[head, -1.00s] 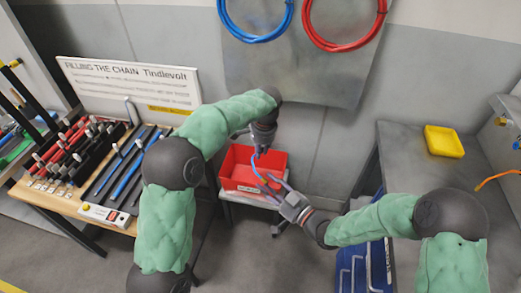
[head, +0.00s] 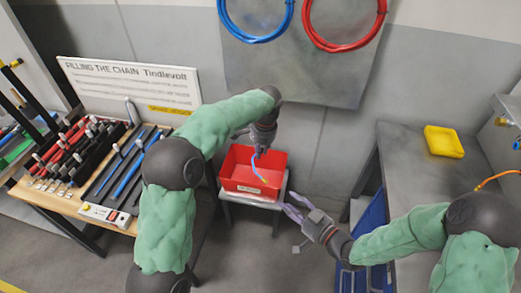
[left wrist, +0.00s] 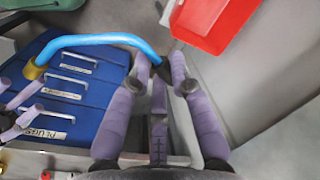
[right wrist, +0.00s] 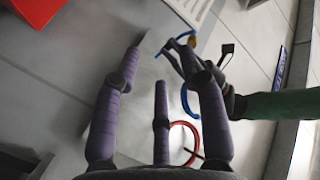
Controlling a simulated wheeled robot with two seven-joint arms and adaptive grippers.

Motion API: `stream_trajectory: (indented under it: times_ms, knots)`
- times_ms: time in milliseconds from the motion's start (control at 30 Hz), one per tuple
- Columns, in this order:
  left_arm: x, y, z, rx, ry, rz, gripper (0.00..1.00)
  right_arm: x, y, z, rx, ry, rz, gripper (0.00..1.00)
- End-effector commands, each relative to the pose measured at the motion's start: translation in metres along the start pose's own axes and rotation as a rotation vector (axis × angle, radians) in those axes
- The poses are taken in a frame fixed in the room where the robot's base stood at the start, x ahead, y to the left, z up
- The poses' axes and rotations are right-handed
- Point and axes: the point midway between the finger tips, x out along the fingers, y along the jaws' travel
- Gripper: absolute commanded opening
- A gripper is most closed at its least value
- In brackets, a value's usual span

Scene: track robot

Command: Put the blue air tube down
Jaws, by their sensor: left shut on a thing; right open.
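The blue air tube (head: 257,167) is short and curved, with a yellow tip. My left gripper (head: 258,151) is shut on one end of it, and the rest hangs down in front of the red bin (head: 254,189) in the head view. In the left wrist view the tube (left wrist: 95,40) arcs left from the fingertips (left wrist: 165,68), its yellow-ringed end free. The red bin (left wrist: 212,20) is at that view's upper right. My right gripper (head: 298,208) is open and empty, right of and below the bin in the head view, apart from the tube.
The red bin stands on a small grey stand (head: 279,203). Blue labelled drawers (left wrist: 70,95) sit under the grey bench (head: 400,160), which holds a yellow tray (head: 444,141). A tool table (head: 60,200) is at left. Blue (head: 254,38) and red (head: 343,47) coils hang on the wall panel.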

Motion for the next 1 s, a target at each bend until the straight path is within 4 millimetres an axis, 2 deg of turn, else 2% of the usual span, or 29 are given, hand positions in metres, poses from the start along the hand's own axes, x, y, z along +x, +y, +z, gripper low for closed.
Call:
stream_trajectory:
  times_ms: [200, 433, 567, 800, 1000]
  knots:
    - [0.0, 0.0, 0.0, 0.0, 0.0, 0.0, 0.0, 0.014, 0.029, 0.058, 0.126, -0.208, 0.142, 0.42]
    - [0.0, 0.0, 0.0, 0.0, 0.0, 0.0, 0.0, 0.013, 0.043, 0.13, 0.258, -0.454, 0.271, 0.42]
    - [0.0, 0.0, 0.0, 0.0, 0.0, 0.0, 0.0, 0.005, 0.041, 0.173, 0.335, -0.605, 0.333, 0.42]
    - [0.0, 0.0, 0.0, 0.0, 0.0, 0.0, 0.0, -0.022, 0.021, 0.245, 0.478, -0.884, 0.427, 0.42]
    - [0.0, 0.0, 0.0, 0.0, 0.0, 0.0, 0.0, -0.046, -0.001, 0.284, 0.567, -1.054, 0.477, 0.42]
